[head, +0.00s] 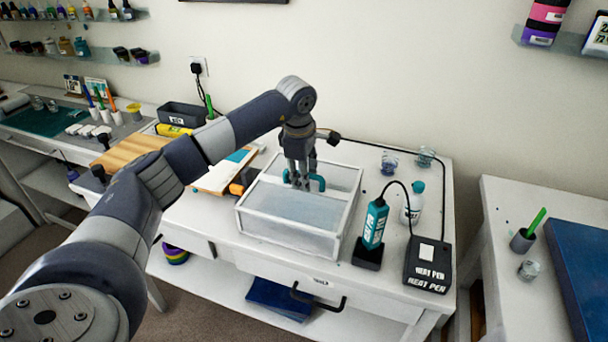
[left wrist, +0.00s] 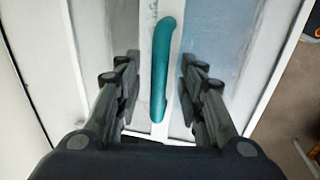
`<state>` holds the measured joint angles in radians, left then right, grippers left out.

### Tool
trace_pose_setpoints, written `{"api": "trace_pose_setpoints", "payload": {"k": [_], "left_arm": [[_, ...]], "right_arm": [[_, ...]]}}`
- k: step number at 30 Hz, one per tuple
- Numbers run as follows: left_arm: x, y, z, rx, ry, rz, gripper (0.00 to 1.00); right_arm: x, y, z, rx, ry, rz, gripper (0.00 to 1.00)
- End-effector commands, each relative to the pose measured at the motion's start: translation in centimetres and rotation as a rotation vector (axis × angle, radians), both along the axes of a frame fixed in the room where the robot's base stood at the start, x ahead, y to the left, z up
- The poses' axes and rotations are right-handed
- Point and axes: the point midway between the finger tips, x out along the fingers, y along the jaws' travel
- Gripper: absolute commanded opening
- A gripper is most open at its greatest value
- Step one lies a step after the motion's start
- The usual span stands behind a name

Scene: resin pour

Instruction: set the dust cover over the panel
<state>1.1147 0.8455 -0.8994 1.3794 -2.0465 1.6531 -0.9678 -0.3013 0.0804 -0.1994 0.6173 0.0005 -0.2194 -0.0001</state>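The dust cover (head: 288,240) is a clear box with white edges, standing on the white table in the middle of the head view. A teal handle (head: 318,183) sits on its top, and in the left wrist view the handle (left wrist: 161,65) runs along a white bar. My left gripper (head: 303,182) points down at the handle. Its fingers stand on both sides of the handle with gaps, open and not touching it. I cannot tell whether a panel lies under the cover. A dark blue panel-like slab (head: 582,265) lies on the right bench. My right gripper is out of view.
A teal heat pen (head: 373,225) in its black stand, a white bottle (head: 412,203) and a black control box (head: 428,262) stand close right of the cover. A wooden board (head: 130,150) and grey bin (head: 182,114) are at left.

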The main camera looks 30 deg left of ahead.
Motion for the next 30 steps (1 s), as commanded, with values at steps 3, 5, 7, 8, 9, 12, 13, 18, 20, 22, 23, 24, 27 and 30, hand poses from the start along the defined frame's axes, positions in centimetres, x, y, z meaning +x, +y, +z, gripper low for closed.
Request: {"api": "trace_pose_setpoints", "payload": {"k": [3, 5, 7, 8, 9, 12, 13, 18, 20, 22, 23, 24, 27, 30], "left_arm": [[-0.2, 0.0, 1.9, 0.0, -0.006, 0.0, 0.36], [-0.4, -0.1, 3.2, 0.0, -0.007, -0.001, 0.36], [-0.7, -0.2, 4.7, 0.001, -0.008, -0.001, 0.36], [-0.8, -0.2, 5.4, 0.0, -0.007, 0.0, 0.36], [-1.0, -0.3, 6.2, 0.0, -0.008, 0.0, 0.36], [-1.4, -0.3, 8.2, 0.0, -0.007, 0.001, 0.36], [-1.5, -0.4, 8.7, -0.001, -0.006, 0.0, 0.36], [-2.0, -0.5, 10.7, 0.0, -0.005, 0.0, 0.36], [-2.1, -0.5, 11.1, 0.0, -0.003, 0.0, 0.36], [-2.1, -0.5, 11.3, 0.0, -0.003, 0.0, 0.36], [-2.1, -0.5, 11.4, 0.0, -0.003, 0.0, 0.36], [-2.2, -0.5, 11.4, 0.0, -0.003, 0.0, 0.36], [-2.2, -0.5, 11.4, 0.0, -0.003, 0.0, 0.36], [-2.2, -0.5, 11.4, 0.0, -0.003, 0.0, 0.36]], "right_arm": [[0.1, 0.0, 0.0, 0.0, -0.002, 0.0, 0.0], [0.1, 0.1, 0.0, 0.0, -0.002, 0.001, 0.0], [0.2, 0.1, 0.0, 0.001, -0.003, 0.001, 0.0], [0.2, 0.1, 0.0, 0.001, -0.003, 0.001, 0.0], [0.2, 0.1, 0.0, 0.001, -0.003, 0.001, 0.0], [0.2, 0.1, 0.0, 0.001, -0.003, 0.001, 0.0], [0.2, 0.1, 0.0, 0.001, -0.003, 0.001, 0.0], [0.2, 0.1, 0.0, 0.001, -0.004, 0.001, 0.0], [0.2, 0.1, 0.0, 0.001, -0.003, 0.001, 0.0], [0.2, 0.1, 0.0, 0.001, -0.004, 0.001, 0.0], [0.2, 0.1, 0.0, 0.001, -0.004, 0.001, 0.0], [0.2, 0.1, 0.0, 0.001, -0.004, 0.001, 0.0], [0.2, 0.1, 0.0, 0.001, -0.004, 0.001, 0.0], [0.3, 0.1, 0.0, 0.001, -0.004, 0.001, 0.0]]}}
